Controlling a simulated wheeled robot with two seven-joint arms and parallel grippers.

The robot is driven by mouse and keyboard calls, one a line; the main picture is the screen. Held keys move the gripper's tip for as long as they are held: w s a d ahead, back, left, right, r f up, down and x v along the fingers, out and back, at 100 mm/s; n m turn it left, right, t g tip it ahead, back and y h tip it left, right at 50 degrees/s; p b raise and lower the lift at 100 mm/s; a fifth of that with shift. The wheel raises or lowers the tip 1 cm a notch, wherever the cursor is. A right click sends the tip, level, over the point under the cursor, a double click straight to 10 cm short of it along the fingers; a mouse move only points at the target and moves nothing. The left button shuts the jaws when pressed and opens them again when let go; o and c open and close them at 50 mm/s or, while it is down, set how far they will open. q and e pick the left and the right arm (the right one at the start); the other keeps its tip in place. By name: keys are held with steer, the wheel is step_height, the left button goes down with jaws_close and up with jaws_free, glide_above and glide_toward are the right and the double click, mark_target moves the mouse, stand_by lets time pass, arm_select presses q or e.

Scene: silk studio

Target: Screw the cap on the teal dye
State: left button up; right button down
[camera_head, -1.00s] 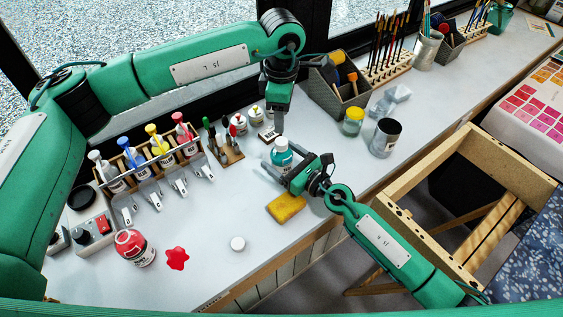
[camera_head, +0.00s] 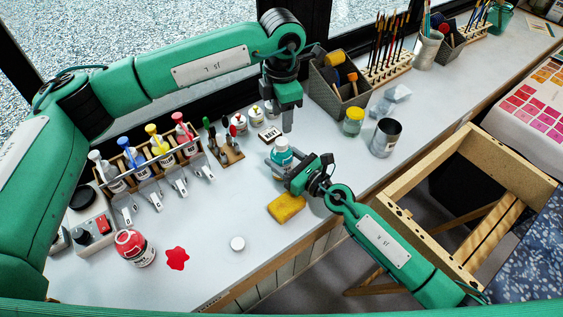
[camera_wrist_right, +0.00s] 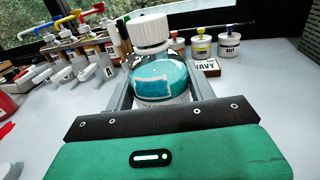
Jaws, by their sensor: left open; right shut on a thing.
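The teal dye bottle (camera_head: 281,159) stands on the table with a white ribbed cap (camera_wrist_right: 149,31) on its neck. How tightly the cap sits cannot be told. My right gripper (camera_head: 287,172) is shut on the bottle; in the right wrist view its fingers flank the teal body (camera_wrist_right: 160,82). My left gripper (camera_head: 288,128) is open and points down, just above and slightly right of the cap in the head view, apart from it. Its fingers do not show in the right wrist view.
A yellow sponge (camera_head: 286,208) lies in front of the right gripper. A loose white cap (camera_head: 237,243), a red splash (camera_head: 177,258) and a red bottle (camera_head: 134,248) are at front left. A rack of dye bottles (camera_head: 150,158) stands left. A dark-mouthed can (camera_head: 386,138) stands right.

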mark_target(282, 141)
arm_select(q)
steer(key=n, duration=1.2)
steer(key=shift+n, duration=0.3)
steer(key=n, duration=0.3)
steer(key=shift+n, duration=0.4)
steer(key=shift+f, duration=4.05)
